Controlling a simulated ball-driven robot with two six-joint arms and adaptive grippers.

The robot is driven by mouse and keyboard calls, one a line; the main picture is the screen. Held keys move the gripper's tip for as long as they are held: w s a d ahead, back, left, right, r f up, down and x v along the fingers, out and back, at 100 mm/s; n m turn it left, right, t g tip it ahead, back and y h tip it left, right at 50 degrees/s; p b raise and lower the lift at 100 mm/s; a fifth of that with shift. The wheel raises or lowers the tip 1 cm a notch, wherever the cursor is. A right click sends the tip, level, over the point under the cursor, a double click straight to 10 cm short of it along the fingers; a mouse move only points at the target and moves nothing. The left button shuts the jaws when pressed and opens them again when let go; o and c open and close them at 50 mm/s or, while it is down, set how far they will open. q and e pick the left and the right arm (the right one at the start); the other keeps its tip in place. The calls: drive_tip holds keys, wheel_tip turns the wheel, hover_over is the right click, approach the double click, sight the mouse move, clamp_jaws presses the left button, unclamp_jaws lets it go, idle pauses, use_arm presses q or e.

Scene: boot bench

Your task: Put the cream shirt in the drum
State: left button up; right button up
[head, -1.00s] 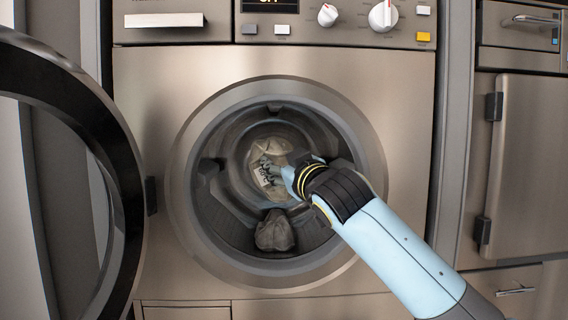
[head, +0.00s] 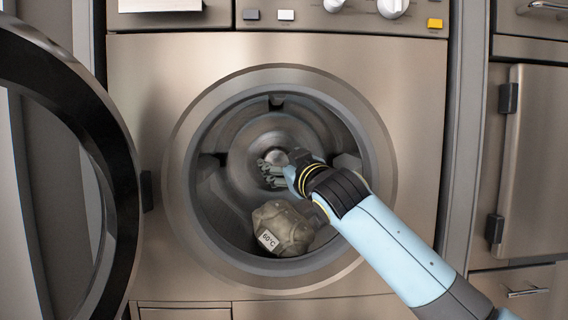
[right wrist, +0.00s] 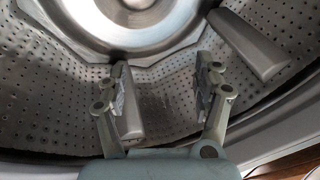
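The cream shirt (head: 283,230), a crumpled cloth with a white "60°C" tag, lies at the bottom of the drum (head: 238,145), near its front. My right gripper (head: 268,174) is inside the drum, above and apart from the shirt. The right wrist view shows the right gripper (right wrist: 165,78) with its two fingers spread and nothing between them. The shirt does not show in that view. My left gripper is not in view.
The round washer door (head: 125,165) stands open at the left. The drum opening's rim (head: 180,180) surrounds my right arm. Lifter ribs (right wrist: 250,45) stick out from the perforated drum wall (right wrist: 60,90). Cabinet fronts (head: 540,165) stand at the right.

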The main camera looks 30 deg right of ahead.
drive_tip(key=v, duration=1.2)
drive_tip(key=shift+f, duration=0.1)
idle(0.4)
